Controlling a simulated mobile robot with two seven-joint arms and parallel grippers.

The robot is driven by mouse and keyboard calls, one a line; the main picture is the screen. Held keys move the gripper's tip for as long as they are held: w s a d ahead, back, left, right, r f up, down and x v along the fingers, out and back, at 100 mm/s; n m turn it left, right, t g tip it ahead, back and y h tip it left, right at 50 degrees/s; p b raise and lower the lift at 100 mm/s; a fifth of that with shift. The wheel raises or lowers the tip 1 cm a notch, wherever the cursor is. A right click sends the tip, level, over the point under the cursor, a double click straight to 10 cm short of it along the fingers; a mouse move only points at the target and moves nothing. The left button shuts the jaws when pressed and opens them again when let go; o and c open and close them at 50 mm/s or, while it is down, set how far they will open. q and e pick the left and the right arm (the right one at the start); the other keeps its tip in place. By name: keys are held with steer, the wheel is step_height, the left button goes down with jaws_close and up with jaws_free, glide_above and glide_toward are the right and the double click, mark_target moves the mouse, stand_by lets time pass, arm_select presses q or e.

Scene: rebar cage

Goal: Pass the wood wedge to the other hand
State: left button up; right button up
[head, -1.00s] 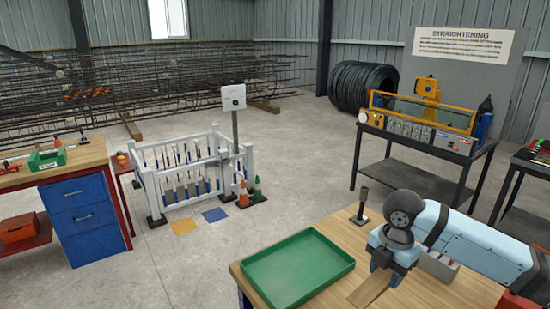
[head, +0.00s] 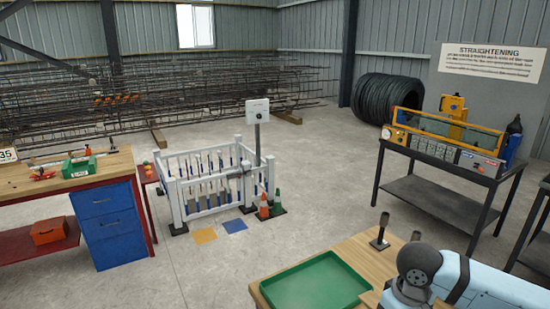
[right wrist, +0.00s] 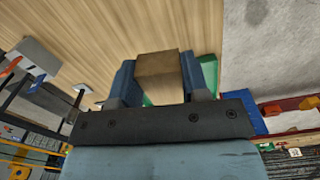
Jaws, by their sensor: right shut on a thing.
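The wood wedge (right wrist: 157,72) is a brown wooden block between the two fingers of my right gripper (right wrist: 158,64) in the right wrist view. The fingers press on its two sides, and its far part is hidden by perspective. In the head view a tan piece of the wedge (head: 370,298) shows at the bottom edge, beside my right wrist and just right of the green tray. The right fingers are cut off or hidden there. My left gripper is in neither current view.
The green tray (head: 318,283) lies on the wooden table (head: 352,248) at bottom centre-right. A dark upright tool (head: 381,232) stands at the table's back. A blue-drawer workbench (head: 107,218) is at left, a white fenced pen (head: 212,182) mid-floor. Open concrete floor lies between.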

steer(key=m, duration=0.3)
steer(key=s+m+p, duration=0.1)
steer(key=shift+s+a+r+m, duration=0.1)
steer(key=shift+a+r+m, duration=0.1)
steer(key=shift+a+m, duration=0.15)
